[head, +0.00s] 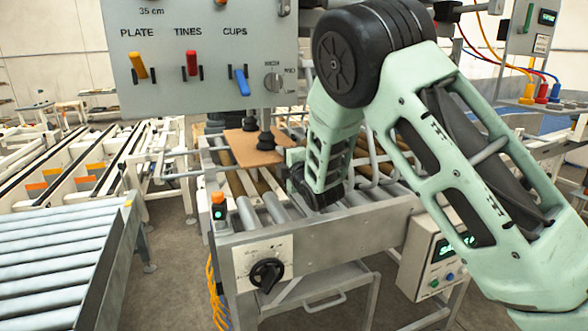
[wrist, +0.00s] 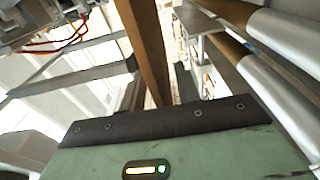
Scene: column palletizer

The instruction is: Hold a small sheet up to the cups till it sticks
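The small brown sheet (head: 245,152) lies about level under the black suction cups (head: 266,141) in the head view. The front cup's lower end appears at the sheet's top face; I cannot tell whether it touches or grips. In the wrist view the sheet (wrist: 147,45) shows nearly edge-on as a brown strip running down between my fingers. My gripper (wrist: 158,92) appears shut on the sheet's edge, one dark finger close on each side. In the head view my wrist stands at the sheet's right side, and my arm hides the fingertips.
A grey panel (head: 205,60) hangs above with orange PLATE, red TINES and blue CUPS levers. A roller conveyor (head: 335,232) with a dial and an orange-topped button post (head: 218,205) stands below. Another roller conveyor (head: 60,245) is at left. Metal bars and rollers flank my gripper closely.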

